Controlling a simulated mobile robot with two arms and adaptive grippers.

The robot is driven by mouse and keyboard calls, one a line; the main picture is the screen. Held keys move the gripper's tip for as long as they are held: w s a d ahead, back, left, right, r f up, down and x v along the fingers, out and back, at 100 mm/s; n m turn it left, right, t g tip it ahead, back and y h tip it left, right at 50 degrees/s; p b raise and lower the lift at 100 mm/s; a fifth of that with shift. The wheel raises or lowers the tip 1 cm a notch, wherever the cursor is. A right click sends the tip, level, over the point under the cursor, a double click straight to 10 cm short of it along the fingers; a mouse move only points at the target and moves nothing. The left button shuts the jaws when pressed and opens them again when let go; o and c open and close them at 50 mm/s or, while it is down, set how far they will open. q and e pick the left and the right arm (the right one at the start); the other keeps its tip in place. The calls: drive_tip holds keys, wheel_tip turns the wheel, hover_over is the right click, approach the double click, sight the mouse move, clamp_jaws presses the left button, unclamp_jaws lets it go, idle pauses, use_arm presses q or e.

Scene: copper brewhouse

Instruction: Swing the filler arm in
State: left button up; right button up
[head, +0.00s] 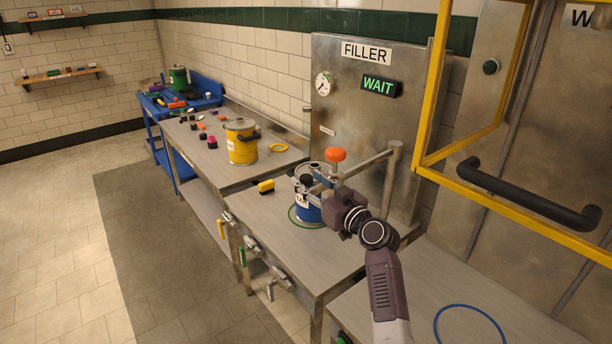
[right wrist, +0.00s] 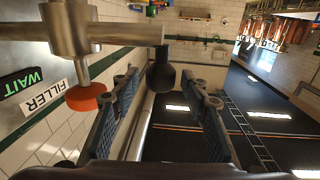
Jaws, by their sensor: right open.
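The filler arm (head: 372,164) is a steel bar reaching left from a post at the FILLER panel, with an orange knob (head: 335,155) on top. A blue container with a metal top (head: 308,212) stands on the bench near the arm's free end. My right gripper (head: 318,182) is at that end and partly hides the container. In the right wrist view, the bar (right wrist: 115,33) ends in a black ball handle (right wrist: 160,76). The ball shows between the open fingers (right wrist: 168,98); contact cannot be told. My left gripper is not in view.
The FILLER panel (head: 350,110) has a gauge and a lit WAIT sign (head: 380,86). A yellow-framed guard with a black handle (head: 530,195) stands at the right. A blue ring (head: 470,308) lies in front.

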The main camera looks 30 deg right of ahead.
drive_tip(key=shift+w, duration=0.75)
drive_tip(key=shift+c, duration=0.4)
clamp_jaws()
